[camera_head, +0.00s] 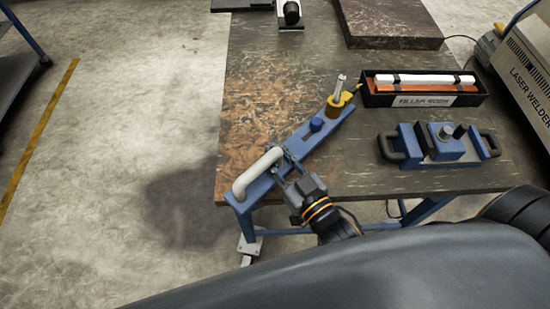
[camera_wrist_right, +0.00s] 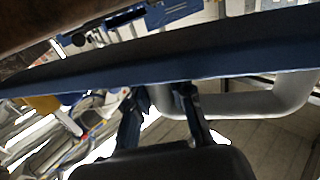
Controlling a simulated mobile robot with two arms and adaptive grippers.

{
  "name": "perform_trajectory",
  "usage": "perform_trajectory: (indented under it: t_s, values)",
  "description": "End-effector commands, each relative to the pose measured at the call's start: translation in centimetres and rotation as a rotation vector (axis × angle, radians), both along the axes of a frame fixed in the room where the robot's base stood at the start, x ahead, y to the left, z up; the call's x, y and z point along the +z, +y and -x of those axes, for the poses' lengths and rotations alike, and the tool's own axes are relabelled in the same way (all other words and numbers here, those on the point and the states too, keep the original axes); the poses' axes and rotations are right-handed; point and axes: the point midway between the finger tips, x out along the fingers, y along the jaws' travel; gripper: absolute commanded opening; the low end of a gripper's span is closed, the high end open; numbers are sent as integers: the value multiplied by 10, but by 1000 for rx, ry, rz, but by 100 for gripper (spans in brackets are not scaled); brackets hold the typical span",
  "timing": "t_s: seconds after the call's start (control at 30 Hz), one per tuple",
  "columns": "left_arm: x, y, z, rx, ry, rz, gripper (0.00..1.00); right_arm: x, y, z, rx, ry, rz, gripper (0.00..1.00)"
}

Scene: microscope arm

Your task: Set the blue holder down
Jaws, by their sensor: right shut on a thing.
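The blue holder (camera_head: 298,138) is a long blue bar with a pale handle (camera_head: 256,172) at its near end, a blue knob (camera_head: 316,125) and a yellow piece (camera_head: 340,104) at its far end. It lies diagonally over the table's left front corner, its near end past the edge. I cannot tell whether it touches the table. My right gripper (camera_head: 284,162) is shut on its handle. In the right wrist view, the bar (camera_wrist_right: 190,72) crosses above my fingers (camera_wrist_right: 162,105), with the handle (camera_wrist_right: 265,105) beside them. My left gripper is not in view.
The worn dark table (camera_head: 265,75) has free room left of the bar. To the right are a black tray (camera_head: 372,98) with white and orange rods and another blue fixture (camera_head: 410,143) with dark handles. A dark slab (camera_head: 390,42) lies behind. A laser welder (camera_head: 525,80) stands far right.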

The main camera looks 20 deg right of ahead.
Motion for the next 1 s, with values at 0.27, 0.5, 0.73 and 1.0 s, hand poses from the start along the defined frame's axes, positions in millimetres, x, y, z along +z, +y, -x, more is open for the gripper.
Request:
perform_trajectory:
  t_s: [0.27, 0.5, 0.73, 1.0]
  values:
    - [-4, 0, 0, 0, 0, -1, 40, -24, 0, -2, -1, -9, 1, 0]
    - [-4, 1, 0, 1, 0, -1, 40, -24, 0, -2, 0, -9, 1, 0]
    - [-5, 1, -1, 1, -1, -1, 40, -28, 0, -1, -1, 0, -1, 44]
    - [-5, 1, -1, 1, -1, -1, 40, -28, 0, -1, -1, 0, -1, 44]
